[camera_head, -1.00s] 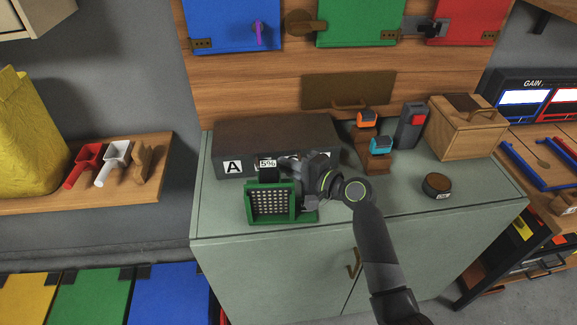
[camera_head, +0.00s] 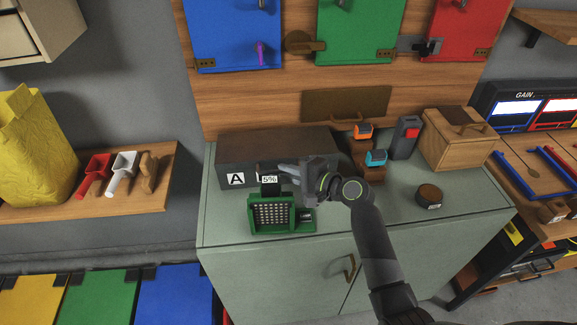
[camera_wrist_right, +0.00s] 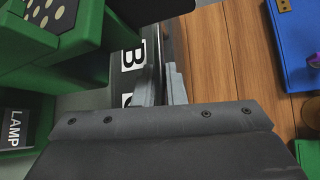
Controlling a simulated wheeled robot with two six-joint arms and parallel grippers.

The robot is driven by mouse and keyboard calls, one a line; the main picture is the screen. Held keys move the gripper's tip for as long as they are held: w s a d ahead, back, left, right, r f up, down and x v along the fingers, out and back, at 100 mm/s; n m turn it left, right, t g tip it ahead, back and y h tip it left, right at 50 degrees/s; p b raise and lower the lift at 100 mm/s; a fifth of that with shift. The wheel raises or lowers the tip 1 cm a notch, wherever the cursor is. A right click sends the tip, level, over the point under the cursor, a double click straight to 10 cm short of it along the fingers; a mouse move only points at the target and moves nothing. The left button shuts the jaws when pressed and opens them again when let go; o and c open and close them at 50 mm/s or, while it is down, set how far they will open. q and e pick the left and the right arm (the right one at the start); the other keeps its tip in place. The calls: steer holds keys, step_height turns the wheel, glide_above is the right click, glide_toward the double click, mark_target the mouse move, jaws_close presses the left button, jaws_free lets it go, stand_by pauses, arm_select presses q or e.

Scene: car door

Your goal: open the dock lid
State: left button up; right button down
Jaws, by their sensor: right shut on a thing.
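The dock is a long dark grey box (camera_head: 222,172) with a white "A" label on its front, at the back left of the cabinet top. Its flat top, the lid (camera_head: 275,145), looks closed. My right gripper (camera_head: 284,170) is at the box's front, above a green unit. In the right wrist view the two grey fingers (camera_wrist_right: 163,82) are close together on a thin dark edge beside a "B" label, which I take for the lid's front edge or grip. The fingers hide most of that contact. My left gripper is not in view.
A green unit with a perforated face (camera_head: 272,215) and a "5%" block stands just below my right gripper. A round brown puck (camera_head: 428,196), a stepped brown stand (camera_head: 366,170) and a wooden box (camera_head: 458,142) are to the right.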

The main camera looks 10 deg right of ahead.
steer(key=shift+m+g+h, duration=0.5)
steer(key=shift+m+g, duration=0.3)
steer(key=shift+g, duration=0.1)
steer(key=r+p, duration=0.3)
steer(key=p, duration=0.1)
steer(key=w+r+p, duration=0.1)
steer(key=r+p, duration=0.2)
steer(key=p, duration=0.1)
steer(key=shift+w+p, duration=0.1)
steer(key=shift+p, duration=0.25)
steer(key=shift+w+r+p, duration=0.55)
steer(key=shift+r+p, duration=0.2)
steer(key=shift+r, duration=0.15)
steer(key=shift+w+r+p, duration=0.5)
steer(key=shift+r+p, duration=0.2)
steer(key=shift+r, duration=0.15)
steer(key=c, duration=1.5)
jaws_free()
steer(key=shift+d, duration=0.1)
steer(key=shift+b+v, duration=1.4)
steer(key=shift+v, duration=7.2)
